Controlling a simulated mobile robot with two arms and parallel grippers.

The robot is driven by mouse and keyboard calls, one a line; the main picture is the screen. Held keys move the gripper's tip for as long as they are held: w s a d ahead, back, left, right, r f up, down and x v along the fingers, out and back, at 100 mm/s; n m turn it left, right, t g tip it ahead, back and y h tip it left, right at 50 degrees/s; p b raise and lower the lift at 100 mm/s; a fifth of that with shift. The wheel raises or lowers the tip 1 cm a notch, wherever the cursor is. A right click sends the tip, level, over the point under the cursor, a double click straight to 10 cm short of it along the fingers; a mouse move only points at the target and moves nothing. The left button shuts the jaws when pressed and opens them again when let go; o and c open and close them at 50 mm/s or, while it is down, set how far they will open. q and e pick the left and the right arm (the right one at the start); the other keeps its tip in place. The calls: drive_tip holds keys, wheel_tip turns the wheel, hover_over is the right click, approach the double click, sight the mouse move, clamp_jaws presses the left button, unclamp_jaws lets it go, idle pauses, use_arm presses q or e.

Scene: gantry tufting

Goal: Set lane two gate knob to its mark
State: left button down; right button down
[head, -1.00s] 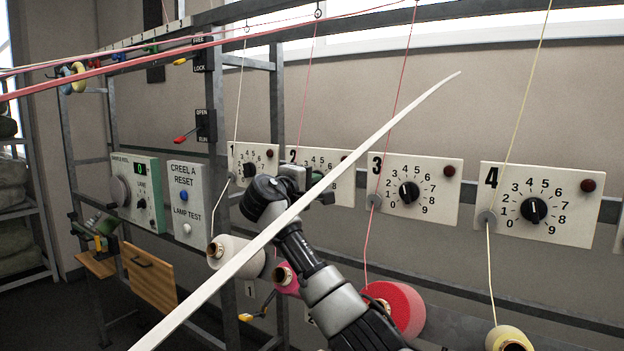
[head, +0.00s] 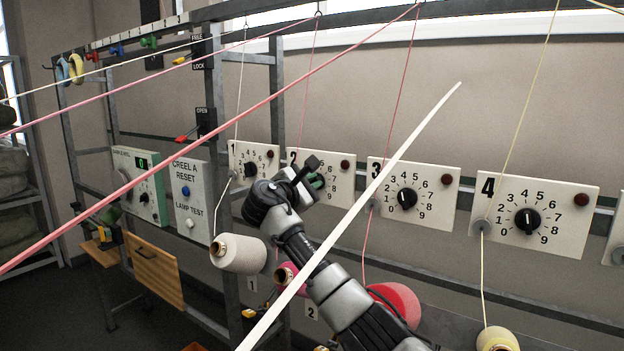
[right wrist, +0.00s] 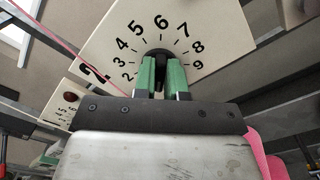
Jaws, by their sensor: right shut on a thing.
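The lane two panel (head: 339,184) is a white plate with a number dial, left of the middle in the head view. In the right wrist view the plate (right wrist: 205,18) fills the top, with digits around its black knob (right wrist: 161,66). My right gripper (right wrist: 162,74) has its green-padded fingers shut on this knob, one on each side. In the head view my right gripper (head: 313,178) is in front of the panel and hides its knob and part of the dial. The knob's pointer and the mark cannot be made out. My left gripper is not in view.
The lane one panel (head: 240,150), lane three panel (head: 435,178) and lane four panel (head: 575,215) flank it. Pink, red and pale yarns run across the frame. Cones hang below, including a white cone (head: 238,254). A pale strip (head: 380,180) crosses before my arm.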

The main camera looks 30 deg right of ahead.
drive_tip(key=shift+f+n, duration=0.3)
drive_tip(key=shift+n, duration=0.2)
drive_tip(key=c, duration=1.2)
unclamp_jaws()
drive_tip(key=shift+w+a+r, duration=0.1)
drive_tip(key=shift+a, duration=0.1)
drive_tip(key=b+v, duration=0.5)
drive_tip(key=v, duration=0.5)
drive_tip(key=shift+s+a, duration=0.2)
drive_tip(key=shift+a, duration=0.15)
